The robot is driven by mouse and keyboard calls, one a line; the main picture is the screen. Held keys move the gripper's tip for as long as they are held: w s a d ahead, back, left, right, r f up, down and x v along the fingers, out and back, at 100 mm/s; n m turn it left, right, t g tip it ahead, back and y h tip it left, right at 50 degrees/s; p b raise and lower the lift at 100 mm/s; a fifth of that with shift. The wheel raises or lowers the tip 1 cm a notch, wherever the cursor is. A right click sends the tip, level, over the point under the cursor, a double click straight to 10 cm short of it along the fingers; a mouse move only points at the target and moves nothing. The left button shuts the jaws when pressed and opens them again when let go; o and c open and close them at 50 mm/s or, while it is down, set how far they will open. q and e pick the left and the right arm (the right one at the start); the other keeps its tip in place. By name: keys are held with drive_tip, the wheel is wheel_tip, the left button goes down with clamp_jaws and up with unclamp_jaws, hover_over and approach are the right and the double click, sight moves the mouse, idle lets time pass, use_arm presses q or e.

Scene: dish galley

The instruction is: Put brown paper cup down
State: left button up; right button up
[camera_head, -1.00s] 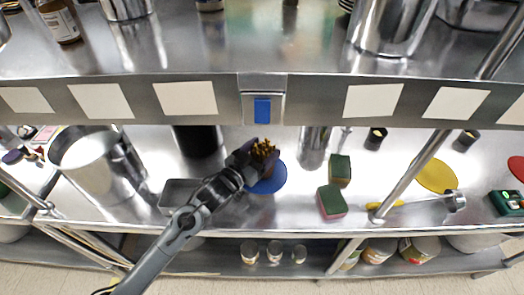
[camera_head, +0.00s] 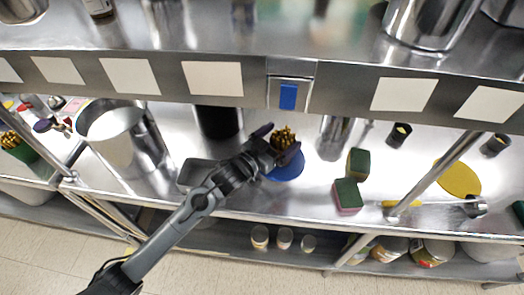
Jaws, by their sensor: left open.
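The brown paper cup (camera_head: 284,141) stands over the blue round mat (camera_head: 287,168) on the metal counter, with brown-yellow bits showing at its top. My left gripper (camera_head: 279,144) is open, its dark purple fingers on either side of the cup. The fingers hide much of the cup's side, and I cannot tell whether they touch it. My right gripper is not in view.
A large metal pot (camera_head: 118,137) and a grey tray (camera_head: 196,174) stand to the left. Two green sponges (camera_head: 347,194) and a yellow round mat (camera_head: 458,179) lie to the right. A metal shelf edge (camera_head: 170,76) runs above the counter.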

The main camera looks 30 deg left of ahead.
use_arm(q)
drive_tip(key=v, duration=1.1)
drive_tip(key=shift+p, duration=0.35)
drive_tip(key=shift+s, duration=0.1)
